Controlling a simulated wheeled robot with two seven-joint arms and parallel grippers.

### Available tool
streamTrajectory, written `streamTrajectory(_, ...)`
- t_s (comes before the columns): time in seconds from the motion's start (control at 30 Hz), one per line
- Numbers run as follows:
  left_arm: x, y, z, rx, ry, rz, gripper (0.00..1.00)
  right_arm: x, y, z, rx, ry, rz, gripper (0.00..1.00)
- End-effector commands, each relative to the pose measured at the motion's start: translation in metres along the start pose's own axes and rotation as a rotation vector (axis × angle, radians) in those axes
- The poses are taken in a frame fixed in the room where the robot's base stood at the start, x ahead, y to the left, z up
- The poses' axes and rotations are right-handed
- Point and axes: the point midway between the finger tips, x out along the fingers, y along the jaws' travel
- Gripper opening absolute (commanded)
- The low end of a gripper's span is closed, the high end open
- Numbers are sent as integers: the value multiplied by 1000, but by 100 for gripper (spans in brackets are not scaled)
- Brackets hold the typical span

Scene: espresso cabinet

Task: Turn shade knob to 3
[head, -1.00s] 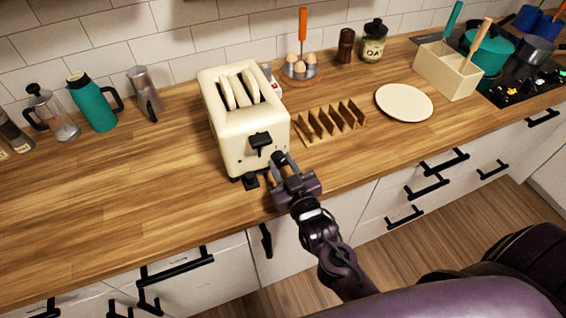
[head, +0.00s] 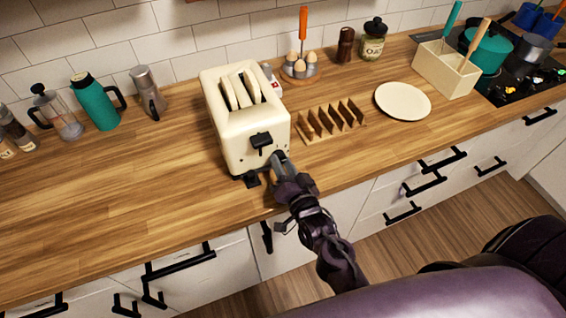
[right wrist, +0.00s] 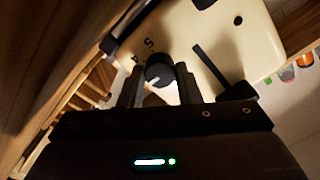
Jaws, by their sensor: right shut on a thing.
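A cream toaster (head: 245,150) stands near the counter's front edge in the head view, bread in its slots and a black lever (head: 262,141) on its front. My right gripper (head: 279,160) is at the lower right of that front. In the right wrist view, my right gripper (right wrist: 160,78) is shut on the black shade knob (right wrist: 160,67), one finger on each side. A white mark shows on the knob's lower part. The numerals 5 and 4 show beside it on the toaster's panel (right wrist: 225,40); other numerals are hidden or unreadable. My left gripper is not in view.
A wooden toast rack (head: 332,122) and a cream plate (head: 403,101) are right of the toaster. An egg holder (head: 299,72) stands behind. A teal bottle (head: 95,102) and a metal pot (head: 147,92) stand left. The counter (head: 120,185) left of the toaster is clear.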

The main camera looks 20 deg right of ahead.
Motion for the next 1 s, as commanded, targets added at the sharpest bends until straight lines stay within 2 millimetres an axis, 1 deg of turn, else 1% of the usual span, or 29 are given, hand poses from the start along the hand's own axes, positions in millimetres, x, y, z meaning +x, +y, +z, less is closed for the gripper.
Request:
streamTrajectory(0.3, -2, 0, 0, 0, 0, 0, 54, 0, 0, 0, 79, 0, -1, 8)
streamTrajectory(0.73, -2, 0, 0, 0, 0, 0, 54, 0, 0, 0, 85, 1, -1, 8)
streamTrajectory(0.77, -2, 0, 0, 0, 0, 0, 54, 0, 0, 0, 85, 1, -1, 34)
streamTrajectory(0.9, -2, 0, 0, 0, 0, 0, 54, 0, 0, 0, 85, 1, -1, 52)
streamTrajectory(1.0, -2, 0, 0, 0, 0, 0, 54, 0, 0, 0, 85, 1, 0, 52)
